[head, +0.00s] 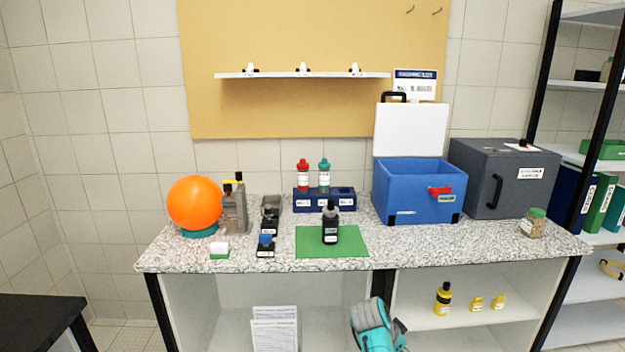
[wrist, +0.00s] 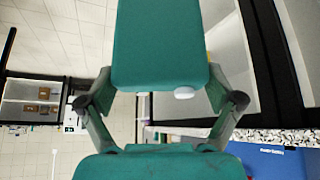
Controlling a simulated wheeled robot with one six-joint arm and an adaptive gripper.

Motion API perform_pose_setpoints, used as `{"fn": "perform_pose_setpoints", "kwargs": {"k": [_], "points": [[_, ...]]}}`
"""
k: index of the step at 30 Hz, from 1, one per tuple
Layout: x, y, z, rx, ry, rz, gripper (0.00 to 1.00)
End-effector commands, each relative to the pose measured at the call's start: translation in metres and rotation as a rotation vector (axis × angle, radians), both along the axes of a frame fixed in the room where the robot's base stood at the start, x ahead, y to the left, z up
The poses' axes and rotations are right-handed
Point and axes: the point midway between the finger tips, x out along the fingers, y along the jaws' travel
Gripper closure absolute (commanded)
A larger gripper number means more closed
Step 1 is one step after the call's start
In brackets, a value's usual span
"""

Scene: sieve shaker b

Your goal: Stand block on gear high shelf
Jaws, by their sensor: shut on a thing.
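In the wrist view a large plain teal block (wrist: 160,38) sits between the fingers of my gripper (wrist: 162,78), with one finger against each side. My gripper is shut on it. Its far end runs out of the picture at the top. In the head view my gripper (head: 374,325) is low at the bottom middle, in front of the bench's lower compartments. Teal and grey parts overlap there, so block and gripper are hard to tell apart. A tall rack (head: 598,85) with several shelves stands at the right edge. No label on it reads as gear.
The speckled bench (head: 420,252) holds an orange ball (head: 194,203), bottles, a blue cooler (head: 418,190) with raised lid and a grey cabinet (head: 490,178). A thin wall shelf (head: 300,75) holds small clips. A dark table (head: 35,318) is at lower left.

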Motion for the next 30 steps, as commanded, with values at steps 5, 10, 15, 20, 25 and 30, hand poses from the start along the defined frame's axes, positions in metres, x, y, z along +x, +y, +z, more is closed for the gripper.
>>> {"fn": "perform_pose_setpoints", "kwargs": {"k": [5,10,15,20,25,30], "points": [[-0.041,0.019,-0.046,0.002,0.003,0.051,0.79],[-0.082,0.033,-0.083,0.007,0.003,0.097,0.79],[-0.12,0.044,-0.11,0.011,0.002,0.138,0.79],[-0.144,0.049,-0.124,0.014,0.0,0.163,0.79],[-0.155,0.052,-0.13,0.016,-0.001,0.176,0.79],[-0.156,0.052,-0.131,0.016,-0.002,0.176,0.79]]}}
